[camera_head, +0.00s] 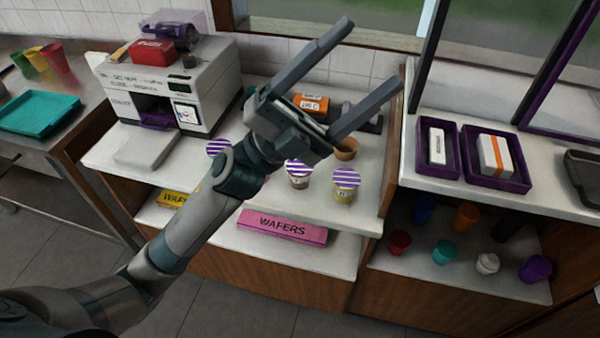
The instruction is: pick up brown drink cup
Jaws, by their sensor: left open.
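A small brown cup (347,149) stands on the white counter, just below the lower right finger of my left gripper (370,55). The gripper is raised above the counter, its fingers spread wide and empty, pointing up and right in the picture. It does not appear to hold or touch the cup, though the height between them is hard to judge. Nearby stand cups with purple-striped lids: one with brownish contents (298,177), one with yellowish contents (345,186) and one (217,148) partly behind my arm. My right gripper is not in view.
A white machine (170,85) stands at the counter's left. An orange box (311,103) shows between the fingers. A pink wafers box (282,226) lies on the lower shelf. Purple trays (487,182) sit on the right counter, above a shelf of several coloured cups. A teal tray (40,112) is far left.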

